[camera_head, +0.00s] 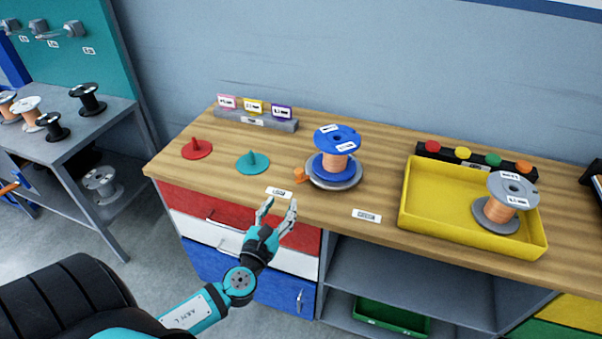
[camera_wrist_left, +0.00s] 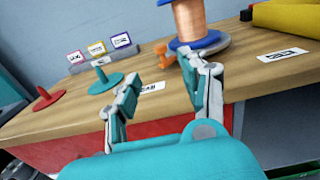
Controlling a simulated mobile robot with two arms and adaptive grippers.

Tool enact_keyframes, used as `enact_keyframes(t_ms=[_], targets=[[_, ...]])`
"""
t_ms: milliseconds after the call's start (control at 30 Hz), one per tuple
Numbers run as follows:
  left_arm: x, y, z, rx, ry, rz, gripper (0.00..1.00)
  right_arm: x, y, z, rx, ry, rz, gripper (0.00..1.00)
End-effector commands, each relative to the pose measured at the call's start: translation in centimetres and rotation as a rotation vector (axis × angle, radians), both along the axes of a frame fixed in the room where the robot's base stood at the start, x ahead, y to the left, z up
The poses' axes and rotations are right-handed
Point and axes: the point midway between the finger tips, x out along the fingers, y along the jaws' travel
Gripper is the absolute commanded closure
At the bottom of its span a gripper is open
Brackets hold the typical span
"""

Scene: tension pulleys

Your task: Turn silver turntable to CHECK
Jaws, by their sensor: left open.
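The silver turntable (camera_head: 334,181) is a round grey disc on the wooden bench, and a blue spool (camera_head: 337,151) wound with copper wire stands upright on it. A small orange knob or pointer (camera_head: 301,175) sticks out at its left edge. Two white labels lie in front: one (camera_head: 279,193) at the left and one (camera_head: 366,215) at the right; their text is too small to read surely. My left gripper (camera_head: 278,208) is open and empty, at the bench's front edge, left of and in front of the turntable. In the left wrist view its fingers (camera_wrist_left: 165,90) point towards the orange pointer (camera_wrist_left: 164,54). My right gripper is not in view.
A red peg disc (camera_head: 197,150) and a teal one (camera_head: 252,162) stand left. A yellow tray (camera_head: 430,205) holding a grey spool (camera_head: 505,200) is right. A card holder (camera_head: 255,121) and a row of coloured buttons (camera_head: 475,157) stand behind. Bench between turntable and tray is clear.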

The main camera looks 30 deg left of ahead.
Motion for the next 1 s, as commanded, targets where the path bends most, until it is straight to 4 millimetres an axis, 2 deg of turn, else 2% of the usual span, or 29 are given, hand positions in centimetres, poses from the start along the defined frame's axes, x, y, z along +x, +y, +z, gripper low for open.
enact_keyframes(t_ms=[167, 400, 600, 800, 1000], targets=[[4.0, 1.0, 0.3, -0.001, -0.003, 0.001, 0.55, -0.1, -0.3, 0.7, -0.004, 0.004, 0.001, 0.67], [9.1, 2.3, 0.2, -0.003, -0.002, 0.002, 0.55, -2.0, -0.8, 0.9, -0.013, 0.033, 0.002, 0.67], [12.3, 3.1, -0.1, -0.004, -0.001, 0.001, 0.55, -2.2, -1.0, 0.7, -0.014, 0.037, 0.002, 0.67], [13.9, 3.4, -0.1, -0.004, 0.001, 0.0, 0.55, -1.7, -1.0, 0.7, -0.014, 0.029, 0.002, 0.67], [14.1, 3.5, -0.1, -0.004, 0.001, 0.0, 0.55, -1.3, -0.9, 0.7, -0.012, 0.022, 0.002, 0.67]])
